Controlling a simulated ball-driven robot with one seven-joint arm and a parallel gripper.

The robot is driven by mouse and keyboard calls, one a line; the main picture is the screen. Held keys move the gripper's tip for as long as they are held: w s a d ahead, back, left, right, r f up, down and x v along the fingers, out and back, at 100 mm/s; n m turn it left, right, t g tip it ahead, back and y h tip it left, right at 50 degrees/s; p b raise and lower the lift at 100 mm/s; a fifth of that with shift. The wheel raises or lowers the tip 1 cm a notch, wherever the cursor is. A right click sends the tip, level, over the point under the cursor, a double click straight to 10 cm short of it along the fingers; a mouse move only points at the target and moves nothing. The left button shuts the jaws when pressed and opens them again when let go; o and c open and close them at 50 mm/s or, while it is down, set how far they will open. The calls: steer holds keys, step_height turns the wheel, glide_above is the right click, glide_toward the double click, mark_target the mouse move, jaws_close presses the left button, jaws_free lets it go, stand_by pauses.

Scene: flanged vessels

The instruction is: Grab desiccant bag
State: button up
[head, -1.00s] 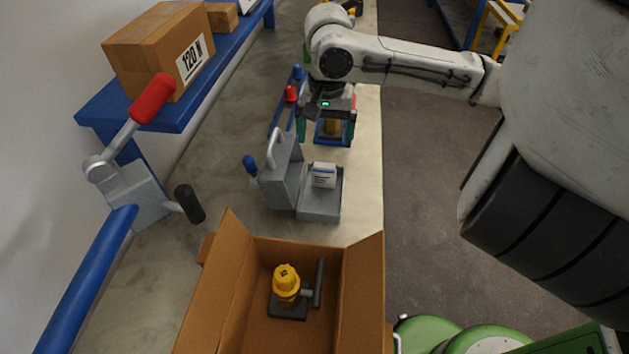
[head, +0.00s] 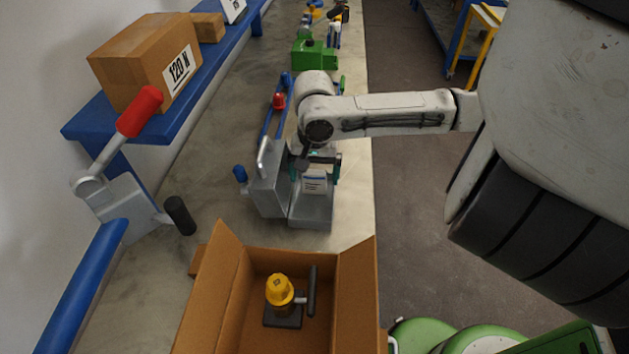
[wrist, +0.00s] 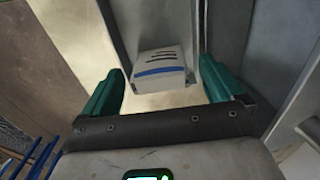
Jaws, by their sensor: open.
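The desiccant bag (head: 314,187) looks like a small white packet with a blue stripe and dark print. It stands in an open grey metal box (head: 311,217). My gripper (head: 319,165) is open over the far side of the box. In the wrist view the bag (wrist: 158,68) lies between the lines of the two green fingers (wrist: 163,78), with a gap on each side and no visible contact. The bag's lower part is hidden in the head view.
The box's raised grey lid with handle (head: 267,185) stands close on the left. A cardboard box (head: 232,300) holding a yellow-topped fitting (head: 279,291) is in front. A red-handled lever (head: 139,112) is at left. A green block (head: 315,54) stands farther back.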

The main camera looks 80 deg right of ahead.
steer(key=c, duration=1)
steer(key=shift+c, duration=0.2)
steer(key=shift+r, duration=0.15)
